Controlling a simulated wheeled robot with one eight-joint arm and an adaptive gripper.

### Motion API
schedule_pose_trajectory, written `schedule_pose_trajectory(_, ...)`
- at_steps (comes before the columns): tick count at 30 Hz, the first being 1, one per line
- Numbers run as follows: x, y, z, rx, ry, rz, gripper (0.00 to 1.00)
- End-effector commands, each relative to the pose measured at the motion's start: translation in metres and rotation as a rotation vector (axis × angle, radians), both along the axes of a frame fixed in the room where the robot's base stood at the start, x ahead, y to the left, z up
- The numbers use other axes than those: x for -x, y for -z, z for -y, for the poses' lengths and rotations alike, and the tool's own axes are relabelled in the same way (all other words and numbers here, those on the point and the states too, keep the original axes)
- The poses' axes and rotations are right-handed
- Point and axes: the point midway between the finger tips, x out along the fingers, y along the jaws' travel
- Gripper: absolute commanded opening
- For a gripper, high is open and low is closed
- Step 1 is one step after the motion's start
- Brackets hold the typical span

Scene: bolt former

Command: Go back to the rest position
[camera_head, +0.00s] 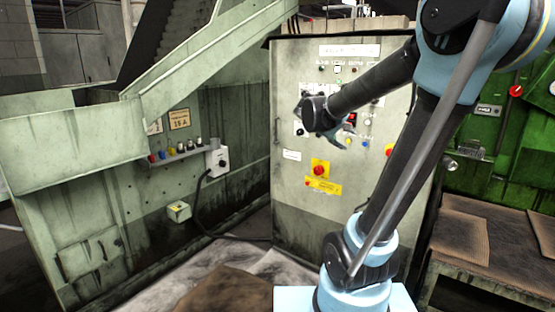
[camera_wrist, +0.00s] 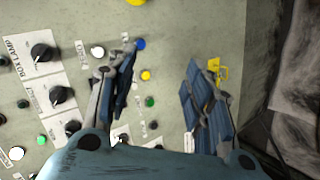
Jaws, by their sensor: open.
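My gripper (camera_head: 345,137) is in front of the upper part of the grey control cabinet (camera_head: 300,235) in the head view. In the wrist view my gripper (camera_wrist: 162,85) shows its two blue-and-grey fingers spread apart, with nothing between them. Behind the fingers is the cabinet's panel with black rotary knobs (camera_wrist: 43,52), a blue button (camera_wrist: 140,44), a yellow button (camera_wrist: 146,75) and a green button (camera_wrist: 150,101). I cannot tell whether a fingertip touches the panel. My arm hides part of the panel's right side in the head view.
A red emergency stop on a yellow plate (camera_head: 320,168) sits lower on the cabinet. A green machine (camera_head: 490,140) and a brown-topped bench (camera_head: 470,212) stand at the right. A pale green machine housing (camera_head: 70,145) with a sloped chute fills the left.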

Motion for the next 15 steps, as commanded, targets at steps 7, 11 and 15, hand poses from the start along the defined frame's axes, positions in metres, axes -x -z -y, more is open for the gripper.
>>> schedule_pose_trajectory(7,0.089,0.059,0.015,-0.241,0.112,-0.092,0.47)
schedule_pose_trajectory(11,0.132,0.090,0.011,-0.369,0.164,-0.137,0.47)
schedule_pose_trajectory(15,0.177,0.122,0.001,-0.509,0.216,-0.184,0.47)
